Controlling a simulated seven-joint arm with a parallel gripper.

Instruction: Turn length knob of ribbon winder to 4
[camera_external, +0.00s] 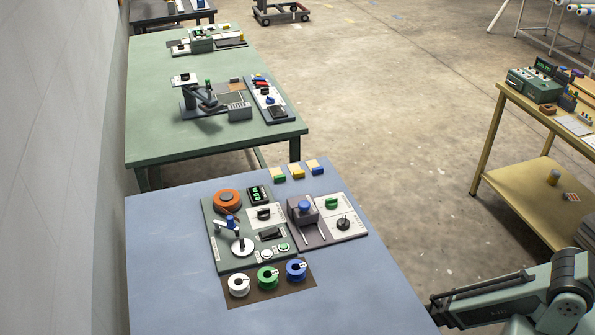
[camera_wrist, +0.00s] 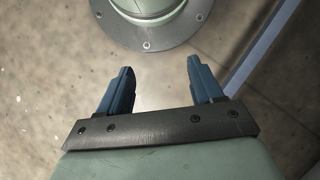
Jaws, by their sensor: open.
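The device that looks like the ribbon winder is a green panel (camera_external: 212,252) on the blue table, with an orange spool (camera_external: 227,201), a small green-lit display (camera_external: 259,195) and a white disc (camera_external: 242,247). A black knob (camera_external: 264,213) on a white plate is on this panel. It may be the length knob, but its scale and setting are too small to read. My gripper (camera_wrist: 160,75) is open and empty in the wrist view, above the floor and away from the panel. In the external view my arm is at the lower right, beyond the table's edge.
White (camera_external: 239,285), green (camera_external: 267,278) and blue (camera_external: 296,269) spools stand on a brown mat (camera_external: 265,297) in front. A grey-and-white unit (camera_external: 327,220) with a blue-topped block, a green knob and a black knob adjoins the panel. The blue table's (camera_external: 370,290) right front is clear.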

